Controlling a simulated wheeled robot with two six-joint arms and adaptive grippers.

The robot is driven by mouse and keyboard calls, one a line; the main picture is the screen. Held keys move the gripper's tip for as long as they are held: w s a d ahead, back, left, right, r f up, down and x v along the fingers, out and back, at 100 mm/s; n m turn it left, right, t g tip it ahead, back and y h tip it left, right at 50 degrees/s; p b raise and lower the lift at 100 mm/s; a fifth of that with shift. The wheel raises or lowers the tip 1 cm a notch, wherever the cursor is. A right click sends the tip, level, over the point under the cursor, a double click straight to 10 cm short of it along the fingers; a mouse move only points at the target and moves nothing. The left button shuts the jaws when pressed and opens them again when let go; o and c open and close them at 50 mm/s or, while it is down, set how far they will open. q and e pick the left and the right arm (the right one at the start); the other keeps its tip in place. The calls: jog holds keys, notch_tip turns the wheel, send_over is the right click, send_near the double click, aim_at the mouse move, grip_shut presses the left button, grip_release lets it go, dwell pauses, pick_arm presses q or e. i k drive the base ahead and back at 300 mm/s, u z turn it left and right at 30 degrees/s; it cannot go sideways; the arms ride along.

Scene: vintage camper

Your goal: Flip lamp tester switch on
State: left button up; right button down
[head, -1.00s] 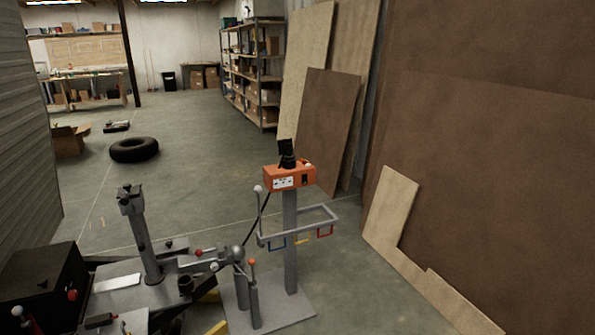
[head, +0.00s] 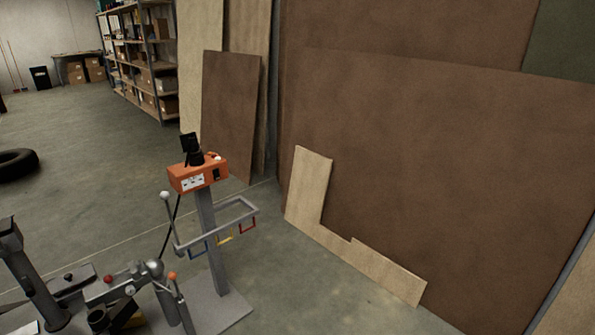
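An orange box (head: 188,181) with a white label panel and a black switch-like part (head: 216,174) on its front sits on top of a grey post in the head view, left of the middle. I take it to be the lamp tester. A black part stands on its top, next to a small red and white piece. The switch's position is too small to tell. Neither of my grippers is in view.
A grey frame (head: 238,204) with coloured hooks juts from the post (head: 209,230). A metal tow hitch assembly (head: 120,290) fills the lower left. Plywood and brown panels (head: 420,160) lean on the right. Bare concrete floor (head: 310,300) lies right of the stand.

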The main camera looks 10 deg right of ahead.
aim_at(217, 176)
jog(key=z, duration=1.9)
jog(key=k, duration=0.3)
jog(key=u, duration=1.55)
jog(key=i, duration=2.05)
jog(key=z, duration=0.35)
